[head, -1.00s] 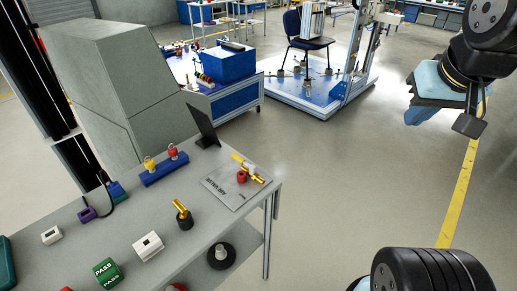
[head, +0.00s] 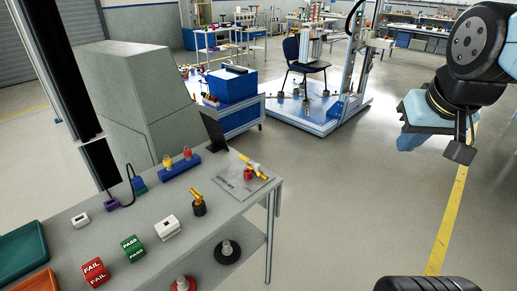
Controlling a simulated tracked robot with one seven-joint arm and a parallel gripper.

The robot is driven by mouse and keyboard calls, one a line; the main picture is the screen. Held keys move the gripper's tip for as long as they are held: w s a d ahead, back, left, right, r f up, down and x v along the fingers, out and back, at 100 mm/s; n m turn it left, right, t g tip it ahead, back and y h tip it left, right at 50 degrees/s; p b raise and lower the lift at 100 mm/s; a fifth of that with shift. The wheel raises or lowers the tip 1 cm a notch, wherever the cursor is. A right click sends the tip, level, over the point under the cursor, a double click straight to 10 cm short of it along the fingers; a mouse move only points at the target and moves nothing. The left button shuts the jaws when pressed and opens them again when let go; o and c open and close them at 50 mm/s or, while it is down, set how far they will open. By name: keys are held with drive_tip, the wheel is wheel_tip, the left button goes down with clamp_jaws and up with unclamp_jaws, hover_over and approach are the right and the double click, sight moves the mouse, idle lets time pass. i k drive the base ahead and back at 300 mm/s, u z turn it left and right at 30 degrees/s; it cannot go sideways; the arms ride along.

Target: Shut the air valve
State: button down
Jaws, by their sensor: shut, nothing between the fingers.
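The air valve (head: 249,173) sits on a grey lettered plate (head: 229,190) at the far right corner of the workbench. It has a yellow lever, a brass-coloured body and a red part. The lever slants down to the right across the plate; its exact angle to the pipe is too small to tell. My gripper (head: 461,149) is at the right of the view, raised over the open floor, well apart from the valve. It is shut and empty.
The workbench (head: 236,205) also holds a dark upright panel (head: 213,129), a blue padlock rack (head: 180,167), a brass-topped black piece (head: 198,205), PASS (head: 132,247) and FAIL (head: 95,271) blocks and a green tray (head: 22,252). A chair test rig (head: 318,113) stands behind. Floor right of the bench is clear.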

sight(248, 161)
drive_tip(key=u, duration=0.1)
drive_tip(key=i, duration=0.95)
drive_tip(key=z, duration=0.05)
